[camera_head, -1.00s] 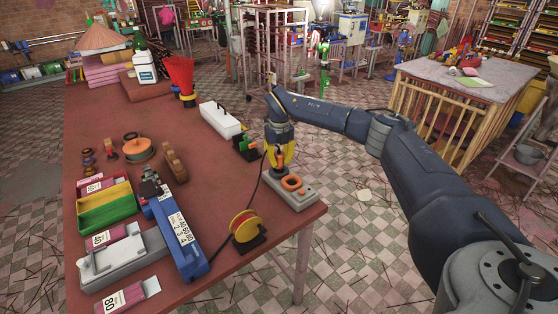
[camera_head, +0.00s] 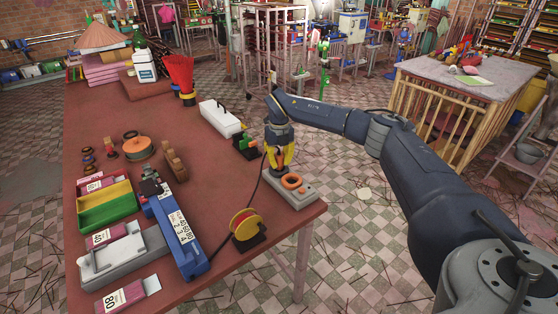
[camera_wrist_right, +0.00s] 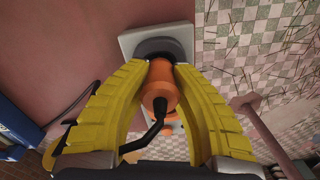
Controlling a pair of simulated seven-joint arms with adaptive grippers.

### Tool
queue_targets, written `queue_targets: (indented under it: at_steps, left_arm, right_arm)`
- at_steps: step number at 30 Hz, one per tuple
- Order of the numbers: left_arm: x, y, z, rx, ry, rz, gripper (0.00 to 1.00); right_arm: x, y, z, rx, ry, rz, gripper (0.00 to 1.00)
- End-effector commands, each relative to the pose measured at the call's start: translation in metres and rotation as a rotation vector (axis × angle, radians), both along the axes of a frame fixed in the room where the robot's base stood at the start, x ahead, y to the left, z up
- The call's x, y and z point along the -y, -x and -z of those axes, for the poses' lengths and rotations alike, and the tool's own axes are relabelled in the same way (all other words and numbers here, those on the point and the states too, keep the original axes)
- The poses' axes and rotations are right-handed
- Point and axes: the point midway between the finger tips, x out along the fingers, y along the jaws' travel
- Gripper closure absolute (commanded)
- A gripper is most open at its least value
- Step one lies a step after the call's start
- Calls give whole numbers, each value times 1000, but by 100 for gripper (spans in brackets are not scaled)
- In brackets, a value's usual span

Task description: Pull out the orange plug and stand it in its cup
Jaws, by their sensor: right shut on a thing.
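The orange plug (camera_wrist_right: 160,90) is between the yellow fingers of my right gripper (camera_wrist_right: 160,105), with a black cord running from its near end. In the head view my right gripper (camera_head: 281,160) points down, shut on the plug (camera_head: 279,169), over a grey base (camera_head: 304,198) at the table's right edge. A dark socket part (camera_wrist_right: 162,47) shows just beyond the plug; I cannot tell whether the plug is still seated in it. An orange ring-shaped cup (camera_head: 292,182) sits on the base beside the gripper. My left gripper is not in view.
A red and yellow spool (camera_head: 246,226) stands in front of the base, with the black cord near it. A green and black block (camera_head: 245,147) and a white box (camera_head: 220,118) are behind. A blue device (camera_head: 180,232) lies left. Open floor is to the right.

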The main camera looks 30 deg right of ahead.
Motion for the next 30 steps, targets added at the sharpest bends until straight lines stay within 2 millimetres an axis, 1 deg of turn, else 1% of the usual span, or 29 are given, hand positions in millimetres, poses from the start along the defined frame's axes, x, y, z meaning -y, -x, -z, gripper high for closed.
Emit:
queue_targets:
  at_steps: [29, 30]
  left_arm:
    - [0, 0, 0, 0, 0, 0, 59]
    - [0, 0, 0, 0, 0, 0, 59]
  right_arm:
    - [0, 0, 17, -1, 0, 0, 100]
    - [0, 0, 17, -1, 0, 0, 74]
